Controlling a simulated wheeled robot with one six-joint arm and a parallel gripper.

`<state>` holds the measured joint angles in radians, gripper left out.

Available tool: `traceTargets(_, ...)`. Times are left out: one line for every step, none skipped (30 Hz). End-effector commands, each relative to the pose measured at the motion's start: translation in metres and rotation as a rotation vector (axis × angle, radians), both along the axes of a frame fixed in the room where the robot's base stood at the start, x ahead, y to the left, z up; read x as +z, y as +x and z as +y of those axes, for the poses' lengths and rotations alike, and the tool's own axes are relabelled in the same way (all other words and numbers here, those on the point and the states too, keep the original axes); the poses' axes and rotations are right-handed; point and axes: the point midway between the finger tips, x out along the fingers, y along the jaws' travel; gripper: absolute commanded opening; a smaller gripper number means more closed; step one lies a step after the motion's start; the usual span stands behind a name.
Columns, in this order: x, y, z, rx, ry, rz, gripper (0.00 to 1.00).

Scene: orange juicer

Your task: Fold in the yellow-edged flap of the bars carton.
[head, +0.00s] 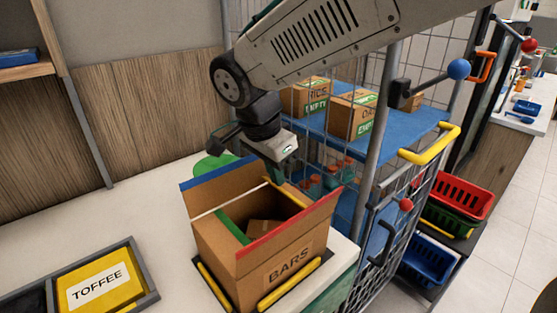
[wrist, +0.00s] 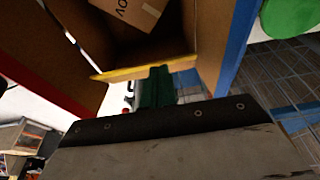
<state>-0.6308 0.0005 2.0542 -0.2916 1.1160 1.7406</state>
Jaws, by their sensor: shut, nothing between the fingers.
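The open bars carton (head: 262,262) stands upright on the counter. Its yellow-edged flap (head: 290,194) is at the back right side; its yellow edge (wrist: 145,71) crosses the middle of the wrist view. The blue-edged flap (head: 215,182) and red-edged flap (head: 290,224) stand outward. The green-edged flap (head: 233,228) slants into the carton. My gripper (head: 278,176) is shut and empty, close by the yellow-edged flap. In the wrist view its green fingers (wrist: 157,84) meet the yellow edge; whether they touch it I cannot tell.
A small box (wrist: 130,10) lies inside the carton. Yellow bars (head: 290,284) flank the carton's base. A wire cage with a blue shelf (head: 400,135) and cartons stands close behind my gripper. A yellow TOFFEE box (head: 100,288) sits in a grey tray at left. Bare counter lies between.

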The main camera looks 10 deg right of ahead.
Motion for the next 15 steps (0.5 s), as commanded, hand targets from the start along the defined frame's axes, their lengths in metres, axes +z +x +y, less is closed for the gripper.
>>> traceTargets(-0.0005,-0.0003,0.0004,0.001,0.0,0.0,0.0)
traceTargets(-0.0005,-0.0003,0.0004,0.0,0.0,0.0,0.0)
traceTargets(-0.0005,-0.0003,0.0004,0.0,0.0,0.0,0.0)
traceTargets(-0.0004,-0.0003,0.0004,0.0,0.0,0.0,0.0)
traceTargets(-0.0004,-0.0003,0.0004,0.0,0.0,0.0,0.0)
traceTargets(-0.0003,-0.0002,0.0004,0.0,0.0,0.0,0.0)
traceTargets(-0.0003,-0.0002,0.0004,0.0,0.0,0.0,0.0)
traceTargets(-0.0003,-0.0002,0.0004,0.0,0.0,0.0,0.0)
traceTargets(-0.0003,-0.0002,0.0005,0.0,-0.001,-0.001,0.0)
traceTargets(-0.0004,-0.0004,0.0006,0.001,-0.002,-0.001,0.0)
traceTargets(-0.0006,-0.0006,0.0008,0.001,-0.003,-0.002,0.0)
traceTargets(-0.0008,-0.0009,0.0013,0.002,-0.008,-0.005,0.0)
traceTargets(-0.0011,-0.0011,0.0016,0.002,-0.013,-0.008,0.0)
traceTargets(-0.0016,-0.0014,0.002,0.002,-0.019,-0.012,0.0)
traceTargets(-0.0023,-0.0019,0.0026,0.003,-0.028,-0.018,0.0)
